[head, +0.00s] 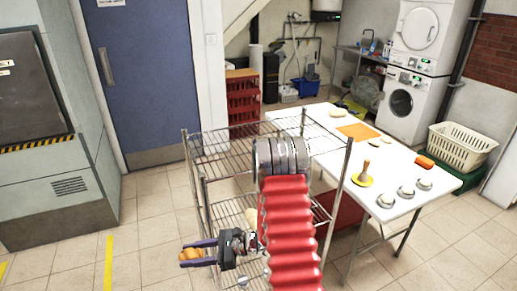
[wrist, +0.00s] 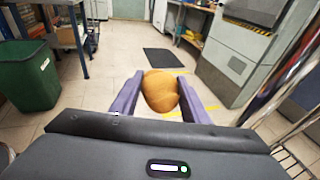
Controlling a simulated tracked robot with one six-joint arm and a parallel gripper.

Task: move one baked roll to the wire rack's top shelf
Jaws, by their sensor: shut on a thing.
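My gripper (head: 192,252) is shut on a golden-brown baked roll (head: 189,255), left of the wire rack's front-left post. In the wrist view the roll (wrist: 161,91) sits between the two purple fingers of my gripper (wrist: 160,95), with floor beyond it. The wire rack (head: 228,134) stands in the middle of the head view, with its bare top wire shelf higher than my gripper. My red sleeved arm hides part of the rack's right side. A pale rounded thing (head: 232,238) shows lower down beside my wrist, partly hidden.
A white table (head: 398,188) at right holds an orange mat (head: 358,132), small round dishes and an orange item (head: 424,162). A blue door (head: 150,70) stands behind. Floor left of the rack is clear. The wrist view shows a green bin (wrist: 30,75) and rack wires at right.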

